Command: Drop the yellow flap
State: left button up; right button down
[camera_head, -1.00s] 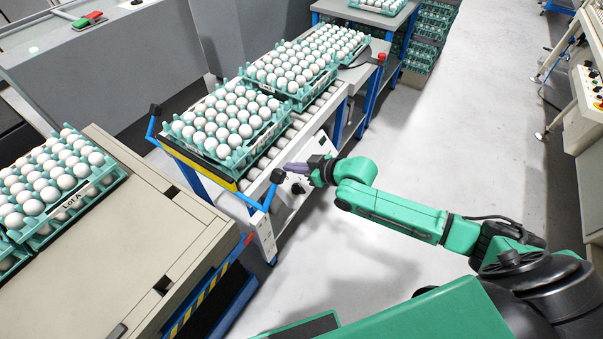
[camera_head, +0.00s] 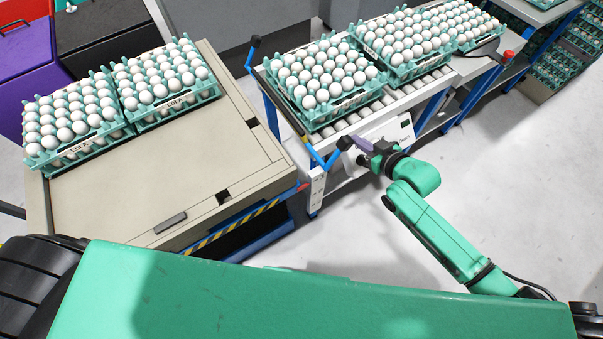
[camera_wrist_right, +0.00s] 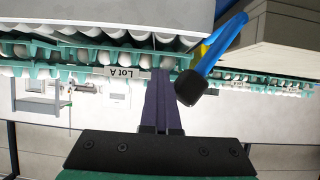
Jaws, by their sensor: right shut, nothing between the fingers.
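The flap (camera_head: 284,108) is at the near left end of the roller conveyor, in front of the first egg tray. In the head view it shows only as a thin, dark and yellowish edge. A blue bent handle (camera_head: 325,161) with a black knob (camera_head: 345,143) sticks out from its near end, and another black knob (camera_head: 256,41) tops the far handle. My right gripper (camera_head: 361,143) is shut and empty, just right of the near knob. In the right wrist view, its purple fingers (camera_wrist_right: 163,100) are together, left of the black knob (camera_wrist_right: 191,88). My left gripper is out of view.
Egg trays marked Lot A (camera_head: 312,117) stand on the conveyor rollers (camera_head: 398,97). Two more egg trays sit on the beige table (camera_head: 130,190) at left. A gap separates table and conveyor. The floor (camera_head: 500,160) right of the conveyor is clear.

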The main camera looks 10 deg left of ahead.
jog(key=shift+g, duration=0.3)
jog(key=s+a, duration=0.1)
jog(key=s+a+f, duration=0.1)
jog(key=s+a+p, duration=0.1)
jog(key=a, duration=0.1)
jog(key=shift+s+f, duration=0.1)
jog(key=shift+f, duration=0.2)
jog(key=s+a+p, duration=0.1)
jog(key=a, duration=0.1)
jog(key=s+a+p, duration=0.1)
jog(key=s, duration=0.1)
jog(key=shift+s+a+f, duration=0.1)
jog(key=shift+s+a, duration=0.1)
jog(key=shift+a, duration=0.2)
jog(key=shift+s+d+p, duration=0.2)
jog(key=shift+d+p, duration=0.1)
jog(key=shift+p, duration=0.05)
jog(key=s+d+p, duration=0.4)
jog(key=s+d, duration=0.2)
jog(key=d, duration=0.1)
jog(key=shift+d, duration=0.2)
